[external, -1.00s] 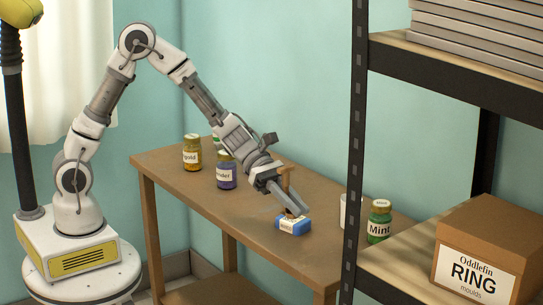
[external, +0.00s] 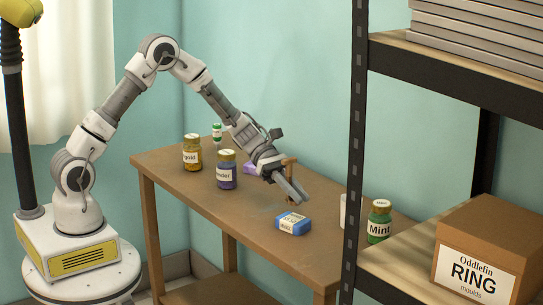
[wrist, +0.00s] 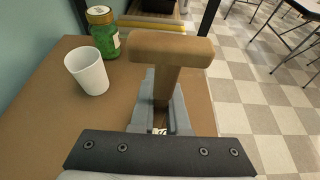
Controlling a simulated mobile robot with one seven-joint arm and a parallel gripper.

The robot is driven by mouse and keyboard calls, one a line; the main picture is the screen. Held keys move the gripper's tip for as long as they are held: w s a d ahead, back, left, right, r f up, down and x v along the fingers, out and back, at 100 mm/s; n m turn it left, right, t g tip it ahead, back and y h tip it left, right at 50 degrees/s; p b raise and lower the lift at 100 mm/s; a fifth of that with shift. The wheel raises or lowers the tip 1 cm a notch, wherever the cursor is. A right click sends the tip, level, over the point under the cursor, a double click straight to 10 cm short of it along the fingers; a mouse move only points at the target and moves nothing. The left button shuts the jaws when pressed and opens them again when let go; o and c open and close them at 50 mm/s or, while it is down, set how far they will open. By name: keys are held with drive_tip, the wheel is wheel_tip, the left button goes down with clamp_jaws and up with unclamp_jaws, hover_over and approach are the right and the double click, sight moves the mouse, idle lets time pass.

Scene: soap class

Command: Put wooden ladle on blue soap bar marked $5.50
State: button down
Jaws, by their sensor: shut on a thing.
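A blue soap bar (external: 293,223) with a white label lies on the wooden table; its price is too small to read. My gripper (external: 296,192) is shut on a brown wooden T-shaped piece (external: 291,165), upright, above and slightly behind the soap, apart from it. In the wrist view the T-shaped wooden piece (wrist: 170,48) stands between the fingers of my gripper (wrist: 160,105), crossbar up. No ladle bowl shows; its lower end is mostly hidden by the fingers.
Marigold-coloured (external: 192,153) and purple (external: 226,171) jars, a small green-labelled bottle (external: 216,131) and a purple bar (external: 251,168) stand at the left. A white cup (wrist: 87,72) and green Mint jar (external: 379,222) stand at the right, near the black shelf post (external: 358,120).

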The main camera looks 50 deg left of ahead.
sight(297, 221)
drive_tip(key=shift+w+a+f, duration=0.1)
drive_tip(key=shift+w+f, duration=0.1)
drive_tip(key=shift+f, duration=0.05)
drive_tip(key=shift+f+b, duration=0.65)
drive_tip(key=shift+f, duration=1.2)
drive_tip(key=shift+f, duration=0.2)
drive_tip(key=c, duration=0.9)
unclamp_jaws()
